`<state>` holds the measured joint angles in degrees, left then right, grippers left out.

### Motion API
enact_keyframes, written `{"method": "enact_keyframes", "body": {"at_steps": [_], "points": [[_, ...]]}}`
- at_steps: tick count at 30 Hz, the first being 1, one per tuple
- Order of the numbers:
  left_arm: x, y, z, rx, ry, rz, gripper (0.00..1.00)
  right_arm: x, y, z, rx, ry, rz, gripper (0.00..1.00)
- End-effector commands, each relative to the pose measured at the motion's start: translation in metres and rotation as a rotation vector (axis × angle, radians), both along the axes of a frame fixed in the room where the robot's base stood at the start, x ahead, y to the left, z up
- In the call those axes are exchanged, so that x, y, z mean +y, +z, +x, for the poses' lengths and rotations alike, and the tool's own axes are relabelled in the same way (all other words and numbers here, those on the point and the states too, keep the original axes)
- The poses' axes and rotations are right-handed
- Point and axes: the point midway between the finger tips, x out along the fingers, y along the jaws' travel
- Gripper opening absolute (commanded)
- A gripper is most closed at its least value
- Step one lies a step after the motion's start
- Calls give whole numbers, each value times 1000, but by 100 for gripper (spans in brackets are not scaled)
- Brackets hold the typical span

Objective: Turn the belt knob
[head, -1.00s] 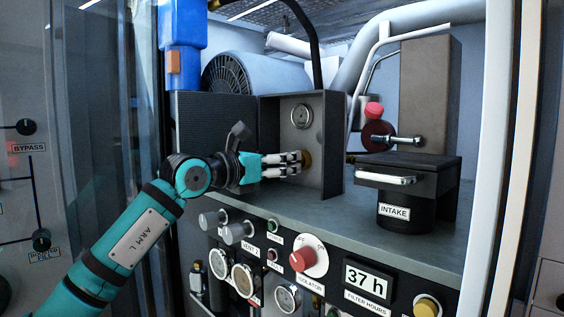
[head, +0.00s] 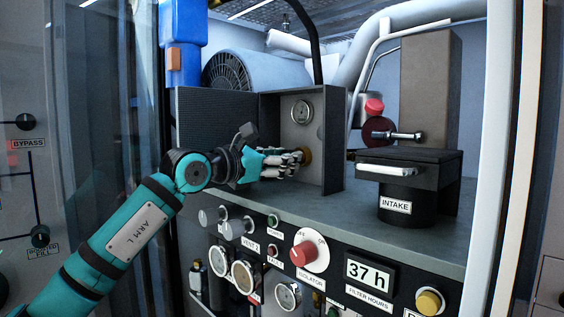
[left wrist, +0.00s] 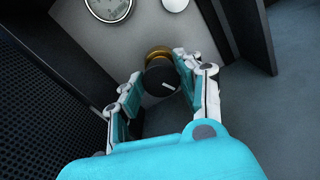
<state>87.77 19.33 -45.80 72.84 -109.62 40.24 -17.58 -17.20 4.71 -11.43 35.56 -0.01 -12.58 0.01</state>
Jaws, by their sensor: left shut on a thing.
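The belt knob is a black knob (left wrist: 161,80) with a white line on its face and a brass collar behind it. It sits on the back plate of the open grey box; in the head view only a bit of its brass part (head: 306,156) shows past the fingers. My left gripper (head: 298,157) reaches into the box from the left. In the left wrist view its fingers (left wrist: 160,74) are on both sides of the knob and shut on it. The white line lies tilted, rising to the left. My right gripper is not in view.
A round gauge (head: 302,112) is above the knob on the back plate. The box's perforated door (head: 215,130) stands open at left, and its side wall (head: 334,145) is close on the right. The INTAKE unit (head: 405,195) stands farther right, with a control panel below the shelf.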

Motion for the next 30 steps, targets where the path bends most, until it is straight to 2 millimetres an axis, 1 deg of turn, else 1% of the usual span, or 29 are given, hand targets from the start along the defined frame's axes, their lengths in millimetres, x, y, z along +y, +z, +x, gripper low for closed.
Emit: {"method": "enact_keyframes", "body": {"at_steps": [6, 12, 28, 29, 30], "points": [[0, -1, 0, -92, 1, 92, 3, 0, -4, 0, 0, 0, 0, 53], [0, -1, 0, -142, 2, 145, 3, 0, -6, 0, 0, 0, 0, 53], [0, -1, 0, -163, 1, 166, 3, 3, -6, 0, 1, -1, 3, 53], [0, -1, 0, -163, 1, 166, 37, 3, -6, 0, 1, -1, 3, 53], [0, -1, 0, -163, 1, 166, 42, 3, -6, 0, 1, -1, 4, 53]]}}
